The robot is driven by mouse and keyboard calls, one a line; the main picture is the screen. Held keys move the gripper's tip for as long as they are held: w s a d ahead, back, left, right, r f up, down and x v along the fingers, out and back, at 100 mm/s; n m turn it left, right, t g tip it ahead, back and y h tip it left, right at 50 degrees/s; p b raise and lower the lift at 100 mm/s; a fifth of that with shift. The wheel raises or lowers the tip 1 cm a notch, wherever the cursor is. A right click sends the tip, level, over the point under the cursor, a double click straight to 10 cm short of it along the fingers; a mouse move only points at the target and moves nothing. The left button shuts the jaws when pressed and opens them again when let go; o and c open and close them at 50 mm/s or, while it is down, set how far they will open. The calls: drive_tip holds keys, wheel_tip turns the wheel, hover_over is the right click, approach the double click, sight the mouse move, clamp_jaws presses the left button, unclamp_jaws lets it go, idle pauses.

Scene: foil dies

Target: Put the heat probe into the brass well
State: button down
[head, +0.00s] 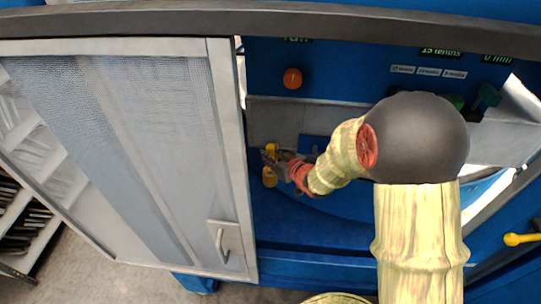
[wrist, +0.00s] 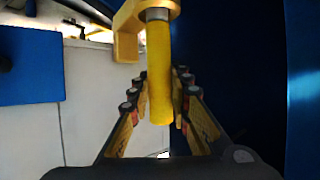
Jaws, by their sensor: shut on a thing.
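My gripper (wrist: 158,95) is shut on a yellow cylinder, which I take to be the heat probe (wrist: 159,75). Its yellow body lies lengthwise between the two jaws in the wrist view. A grey metal collar shows at its far end, against a yellow bracket-like piece (wrist: 127,40); I cannot tell whether the two are joined. In the head view my gripper (head: 274,164) is small and partly hidden by my arm, inside the blue machine, with yellow showing above and below it. I cannot make out the brass well in either view.
A framed mesh door (head: 225,150) stands open at the left, its edge near my gripper. An orange knob (head: 292,78) sits on the blue panel above. A yellow-ended handle (head: 520,239) is at the far right. A blue block (wrist: 30,52) lies left in the wrist view.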

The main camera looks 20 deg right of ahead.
drive_tip(key=shift+f, duration=0.35)
drive_tip(key=c, duration=1.6)
unclamp_jaws()
drive_tip(key=shift+s, duration=0.1)
drive_tip(key=v, duration=1.2)
